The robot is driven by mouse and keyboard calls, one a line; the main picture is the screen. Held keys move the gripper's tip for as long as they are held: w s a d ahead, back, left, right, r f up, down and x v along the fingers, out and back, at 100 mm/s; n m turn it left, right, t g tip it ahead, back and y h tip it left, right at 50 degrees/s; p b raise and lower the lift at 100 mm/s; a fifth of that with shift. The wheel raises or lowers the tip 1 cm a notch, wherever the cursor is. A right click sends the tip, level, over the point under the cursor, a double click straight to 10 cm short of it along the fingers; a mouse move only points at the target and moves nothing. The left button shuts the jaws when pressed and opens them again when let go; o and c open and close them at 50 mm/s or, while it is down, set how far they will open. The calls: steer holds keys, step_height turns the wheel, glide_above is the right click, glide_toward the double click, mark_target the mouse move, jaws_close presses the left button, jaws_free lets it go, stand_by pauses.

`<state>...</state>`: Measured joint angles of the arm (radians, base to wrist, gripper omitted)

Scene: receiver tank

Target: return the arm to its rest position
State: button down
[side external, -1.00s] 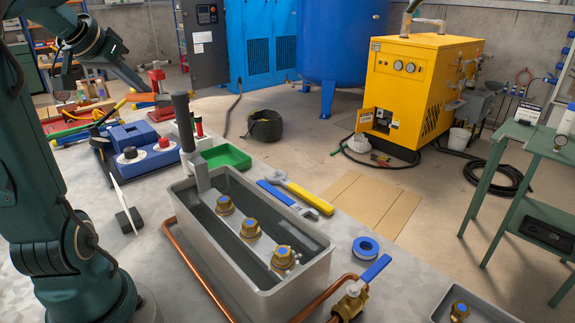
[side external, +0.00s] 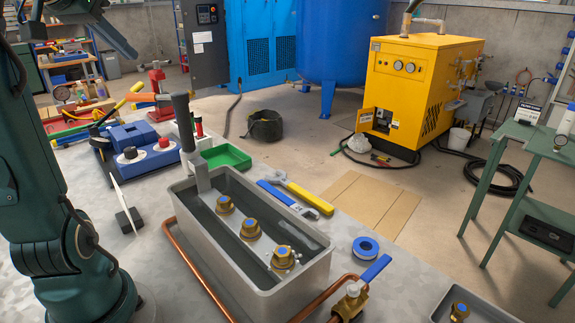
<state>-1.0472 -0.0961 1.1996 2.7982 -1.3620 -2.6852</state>
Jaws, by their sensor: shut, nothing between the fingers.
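My gripper (side external: 128,48) is at the top left of the side external view, high above the far end of the bench. It is shut and empty, and points down to the right. My dark green arm rises along the left edge, and its upper part runs out of the picture. No object of the task shows apart from the arm.
A grey tank (side external: 291,294) with several brass fittings stands on the metal bench. A copper pipe (side external: 196,273) runs along its near side. Behind it are a blue vise-like block (side external: 140,146), a green tray (side external: 226,157) and a yellow-handled wrench (side external: 309,198).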

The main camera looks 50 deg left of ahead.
steer(key=w+d+r+m+t+h, duration=0.2)
steer(key=w+d+r+t+h, duration=0.15)
steer(key=d, duration=0.55)
steer(key=w+d+r+m+t+h, duration=0.3)
steer(key=w+d+r+t, duration=0.15)
steer(key=d, duration=0.35)
steer(key=w+d+r+m+t+h, duration=0.2)
steer(key=w+d+r+t+h, duration=0.15)
steer(key=d, duration=0.55)
step_height(320, 180, down, 14)
steer(key=s+a+f+n+g+y, duration=0.1)
steer(key=s+a+n+g+y, duration=0.2)
steer(key=n+y, duration=0.45)
steer(key=s+d+f+m+g+h, duration=0.1)
steer(key=s+d+f+m+g, duration=0.1)
steer(key=s+f+g, duration=0.3)
steer(key=s+d+f+m+g+h, duration=0.1)
steer(key=s+d+f+m+g, duration=0.2)
steer(key=f, duration=0.7)
steer(key=shift+s+d+m+g, duration=0.15)
steer(key=shift+s+m+g, duration=0.7)
steer(key=shift+s+g, duration=0.35)
